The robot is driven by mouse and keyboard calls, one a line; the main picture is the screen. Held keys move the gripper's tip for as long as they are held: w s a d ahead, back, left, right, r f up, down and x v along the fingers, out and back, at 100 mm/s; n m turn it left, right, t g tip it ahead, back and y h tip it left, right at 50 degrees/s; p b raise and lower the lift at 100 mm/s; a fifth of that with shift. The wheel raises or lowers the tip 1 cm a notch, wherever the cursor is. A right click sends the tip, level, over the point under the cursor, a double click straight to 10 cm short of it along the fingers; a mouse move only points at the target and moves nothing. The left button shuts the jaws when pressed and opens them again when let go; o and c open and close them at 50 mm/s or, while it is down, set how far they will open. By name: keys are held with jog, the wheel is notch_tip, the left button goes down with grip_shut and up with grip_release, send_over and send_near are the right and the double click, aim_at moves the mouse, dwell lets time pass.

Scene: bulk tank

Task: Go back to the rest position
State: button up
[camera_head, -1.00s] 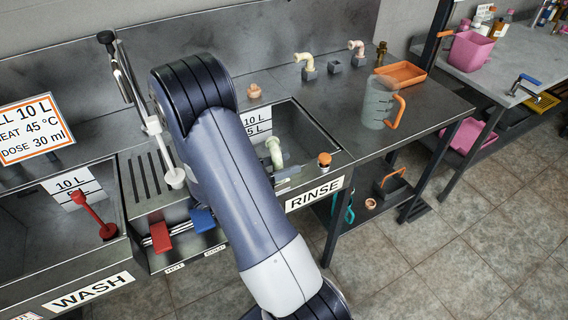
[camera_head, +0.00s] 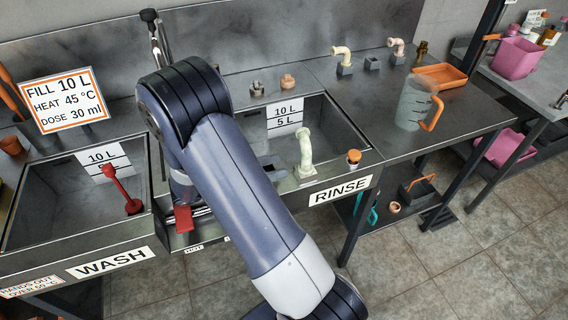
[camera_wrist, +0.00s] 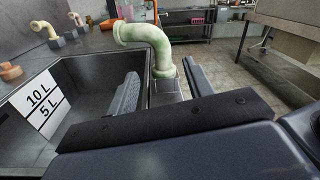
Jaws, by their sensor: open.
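My gripper (camera_wrist: 160,68) is open in the wrist view, one finger on each side of the picture's middle, with nothing held. A pale green elbow pipe (camera_wrist: 158,50) shows between and beyond the fingers; I cannot tell how close it is. In the head view the same pipe (camera_head: 305,152) stands upright at the front right of the RINSE basin (camera_head: 335,125). My arm crosses the middle of the head view and hides most of my gripper and the left part of that basin.
The WASH basin (camera_head: 60,205) with a red-handled tool (camera_head: 120,188) lies left. A red lever (camera_head: 183,218) is between the basins. An orange-capped item (camera_head: 353,157) sits on the rinse rim. A jug (camera_head: 413,105) and orange tray (camera_head: 440,75) stand right. The floor (camera_head: 440,270) is clear at lower right.

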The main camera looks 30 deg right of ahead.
aim_at(302, 156)
dwell(0.4)
jog(key=p+x, duration=0.1)
jog(key=x, duration=0.9)
jog(key=shift+d, duration=0.15)
jog(key=shift+s+d+r+p, duration=0.15)
jog(key=shift+d+p, duration=0.1)
jog(key=shift+p, duration=0.05)
jog(key=shift+a+r, duration=0.1)
jog(key=shift+r, duration=0.25)
